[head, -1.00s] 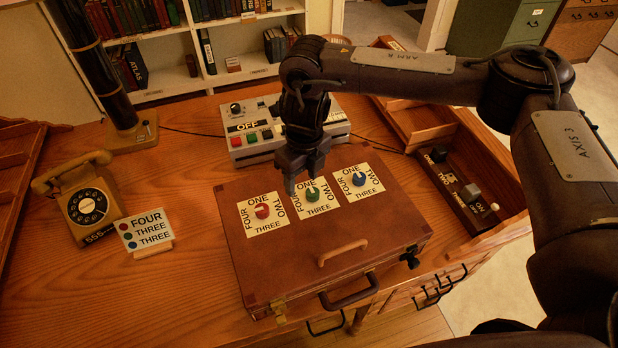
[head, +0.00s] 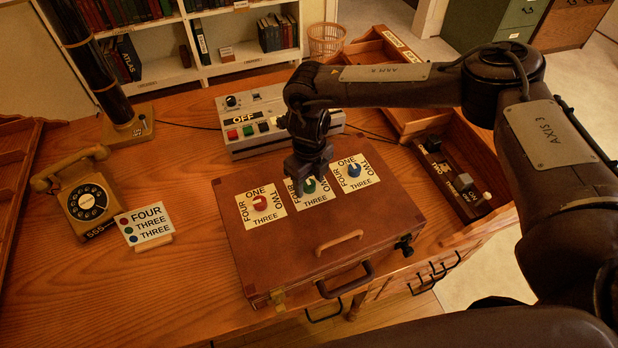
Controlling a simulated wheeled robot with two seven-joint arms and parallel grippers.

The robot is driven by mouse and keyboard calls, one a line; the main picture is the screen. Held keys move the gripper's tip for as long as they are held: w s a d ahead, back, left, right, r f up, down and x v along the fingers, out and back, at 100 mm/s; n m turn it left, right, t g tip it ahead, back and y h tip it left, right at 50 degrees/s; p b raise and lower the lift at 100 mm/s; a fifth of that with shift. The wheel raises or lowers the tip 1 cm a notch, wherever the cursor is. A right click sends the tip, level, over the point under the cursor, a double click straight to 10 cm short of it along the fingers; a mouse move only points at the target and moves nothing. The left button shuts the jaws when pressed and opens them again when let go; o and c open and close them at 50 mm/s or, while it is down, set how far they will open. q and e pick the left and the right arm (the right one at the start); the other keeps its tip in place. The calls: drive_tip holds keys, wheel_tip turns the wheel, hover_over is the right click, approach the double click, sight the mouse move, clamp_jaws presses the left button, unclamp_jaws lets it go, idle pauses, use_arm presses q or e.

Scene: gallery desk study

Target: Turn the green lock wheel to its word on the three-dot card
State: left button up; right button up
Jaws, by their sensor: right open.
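The green lock wheel (head: 310,186) is the middle one of three on the brown case (head: 290,235), on a white card marked ONE, TWO, THREE, FOUR. My right gripper (head: 304,186) is open, pointing down right at the green wheel and covering part of it and its labels. I cannot tell whether the fingers touch the wheel. The three-dot card (head: 146,224), left of the case, reads red FOUR, green THREE, blue THREE. The red wheel (head: 260,204) and blue wheel (head: 354,170) sit on either side. My left gripper is not in view.
A grey box (head: 255,126) with buttons, marked OFF, stands behind the case. A tan telephone (head: 86,203) is at the left. An open wooden tray (head: 470,205) with switches lies at the right.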

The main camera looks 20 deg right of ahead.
drive_tip(key=shift+c, duration=0.4)
drive_tip(key=c, duration=0.9)
